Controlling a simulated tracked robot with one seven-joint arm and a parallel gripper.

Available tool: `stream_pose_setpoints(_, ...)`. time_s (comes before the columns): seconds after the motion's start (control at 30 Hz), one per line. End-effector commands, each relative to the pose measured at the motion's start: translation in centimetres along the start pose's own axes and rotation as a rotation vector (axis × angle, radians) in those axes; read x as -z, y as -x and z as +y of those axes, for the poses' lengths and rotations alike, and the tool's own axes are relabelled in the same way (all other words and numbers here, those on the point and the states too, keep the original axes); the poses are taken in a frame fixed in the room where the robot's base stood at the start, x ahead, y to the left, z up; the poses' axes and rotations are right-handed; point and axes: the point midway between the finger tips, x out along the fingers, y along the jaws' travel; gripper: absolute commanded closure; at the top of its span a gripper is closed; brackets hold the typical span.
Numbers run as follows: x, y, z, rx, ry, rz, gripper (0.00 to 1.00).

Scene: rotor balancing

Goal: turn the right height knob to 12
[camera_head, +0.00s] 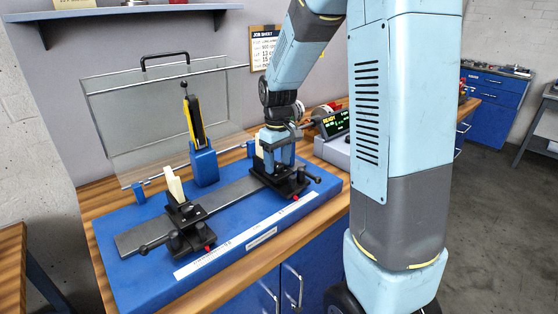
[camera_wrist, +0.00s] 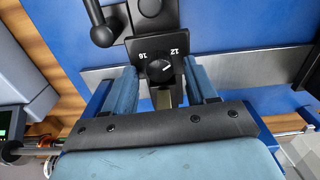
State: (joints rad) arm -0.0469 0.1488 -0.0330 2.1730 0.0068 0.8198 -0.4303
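The right height knob (camera_wrist: 159,70) is a small round black dial on the black right stand. It lies between my fingertips in the wrist view. Its pale pointer mark slants up and right, toward the printed 12; the 16 is printed at its upper left. My gripper (camera_head: 279,152) is at the right stand (camera_head: 290,184) in the head view and hides part of it. In the wrist view, my two blue fingers are apart on either side of the knob, with visible gaps. In the head view, my gripper hides the knob.
The left stand (camera_head: 187,222) with a cream upright piece sits on the blue base (camera_head: 150,283), on the grey rail (camera_head: 224,196). A yellow-black gauge post (camera_head: 203,160) and a clear cover (camera_head: 120,110) stand behind. A display reading READY (camera_head: 334,122) is at right.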

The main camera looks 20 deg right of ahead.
Motion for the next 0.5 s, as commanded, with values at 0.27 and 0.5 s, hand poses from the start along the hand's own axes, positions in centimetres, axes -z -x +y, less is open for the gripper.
stream_pose_setpoints(0.27,-0.02,0.02,0.03,0.0,-0.001,0.0,0.69)
stream_pose_setpoints(0.5,-0.03,0.03,0.08,0.0,-0.001,0.0,0.92)
